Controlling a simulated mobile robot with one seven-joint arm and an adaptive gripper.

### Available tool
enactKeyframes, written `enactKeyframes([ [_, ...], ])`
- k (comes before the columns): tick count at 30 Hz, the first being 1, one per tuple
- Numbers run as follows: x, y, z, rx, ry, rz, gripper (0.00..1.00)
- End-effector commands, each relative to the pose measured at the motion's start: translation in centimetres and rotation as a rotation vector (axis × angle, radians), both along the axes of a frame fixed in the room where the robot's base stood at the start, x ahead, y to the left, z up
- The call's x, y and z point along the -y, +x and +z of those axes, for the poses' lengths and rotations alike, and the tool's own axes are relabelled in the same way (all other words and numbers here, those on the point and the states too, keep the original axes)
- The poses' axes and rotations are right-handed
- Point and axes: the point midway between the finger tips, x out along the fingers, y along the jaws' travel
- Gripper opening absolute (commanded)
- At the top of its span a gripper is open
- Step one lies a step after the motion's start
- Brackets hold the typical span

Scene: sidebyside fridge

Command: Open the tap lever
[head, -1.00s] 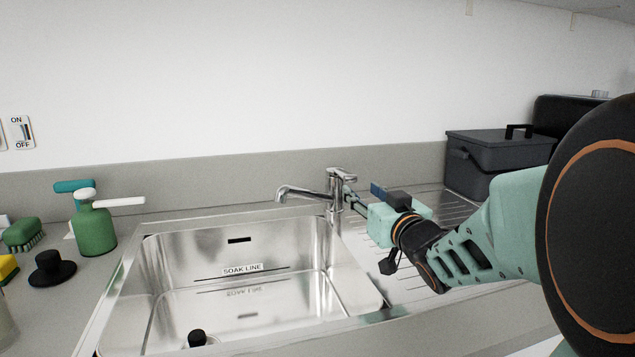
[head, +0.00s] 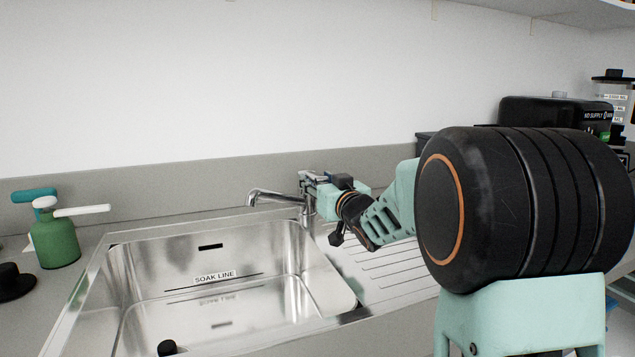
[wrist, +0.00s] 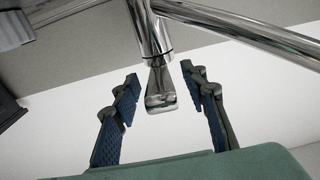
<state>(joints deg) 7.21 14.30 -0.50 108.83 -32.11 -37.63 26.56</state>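The chrome tap (head: 279,197) stands behind the sink at its right rear corner, its spout reaching left over the basin. In the wrist view, the tap lever (wrist: 160,90) is a short flat chrome handle pointing toward my palm. My gripper (wrist: 166,92) is open, with one blue-padded finger on each side of the lever and a visible gap to both. In the head view my gripper (head: 307,190) is at the top of the tap and partly hides the lever.
The steel sink (head: 330,312) has a ribbed drainboard (head: 385,265) to its right. A green spray bottle (head: 55,240) and a black stopper (head: 14,282) stand on the left counter. A black appliance (head: 555,112) is at the back right. A grey wall strip is close behind the tap.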

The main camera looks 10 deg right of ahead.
Motion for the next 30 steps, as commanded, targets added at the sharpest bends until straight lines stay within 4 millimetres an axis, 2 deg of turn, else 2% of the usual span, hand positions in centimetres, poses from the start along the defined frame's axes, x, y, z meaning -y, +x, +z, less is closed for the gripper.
enactKeyframes([
  [4,0.00,-0.02,0.02,0.000,0.000,0.000,0.39],
  [15,0.01,-0.04,0.03,0.000,0.000,0.000,0.00],
  [30,0.03,-0.04,0.46,-0.016,-0.003,0.000,0.00],
])
